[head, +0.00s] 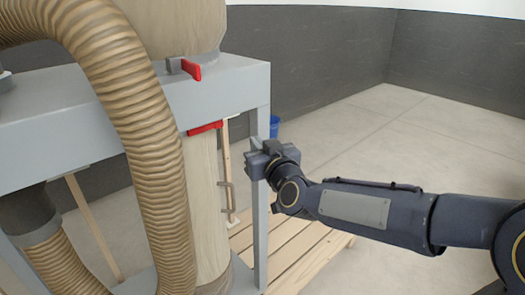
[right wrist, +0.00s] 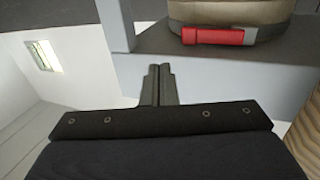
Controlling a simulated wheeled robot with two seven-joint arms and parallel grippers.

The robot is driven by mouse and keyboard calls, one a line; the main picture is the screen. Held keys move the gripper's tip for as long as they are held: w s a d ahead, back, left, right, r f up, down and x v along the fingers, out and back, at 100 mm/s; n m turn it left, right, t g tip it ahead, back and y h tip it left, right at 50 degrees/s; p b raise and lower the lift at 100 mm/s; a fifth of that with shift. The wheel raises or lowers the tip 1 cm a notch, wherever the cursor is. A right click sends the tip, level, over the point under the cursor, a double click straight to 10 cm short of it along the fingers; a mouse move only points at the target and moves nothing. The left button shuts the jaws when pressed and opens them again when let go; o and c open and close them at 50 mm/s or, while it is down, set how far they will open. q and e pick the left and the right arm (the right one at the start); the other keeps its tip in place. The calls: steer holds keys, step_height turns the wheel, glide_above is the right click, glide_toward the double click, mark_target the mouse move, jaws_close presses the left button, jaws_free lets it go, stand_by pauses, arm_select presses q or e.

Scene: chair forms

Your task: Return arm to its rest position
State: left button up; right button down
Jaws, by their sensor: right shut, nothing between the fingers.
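My right arm (head: 355,208) reaches in from the right in the head view. My right gripper (head: 256,156) is at its end, beside the right front post of a grey metal frame (head: 262,100). In the right wrist view the two fingers (right wrist: 159,82) are together with nothing between them. The grey frame (right wrist: 190,65) lies behind the fingertips in that view; I cannot tell whether they touch it. My left gripper is not in view.
A ribbed tan hose (head: 140,110) hangs in front of the frame. A slatted wooden platform (head: 300,250) and blue bin (head: 274,127) are behind. The floor at right is clear.

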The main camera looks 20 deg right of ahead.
steer(key=s+f+g+y+p, duration=0.1)
steer(key=s+f+g, duration=0.3)
steer(key=s, duration=0.6)
steer(key=s+a+f+m+g+y+p, duration=0.1)
steer(key=s+f+g, duration=0.3)
steer(key=s, duration=0.6)
steer(key=s+f+m+g+y+p, duration=0.1)
steer(key=s+f+g, duration=0.3)
steer(key=s+f, duration=0.3)
steer(key=s, duration=0.3)
steer(key=shift+s+a+f, duration=0.15)
steer(key=shift+s+a, duration=0.05)
steer(key=shift+s, duration=0.2)
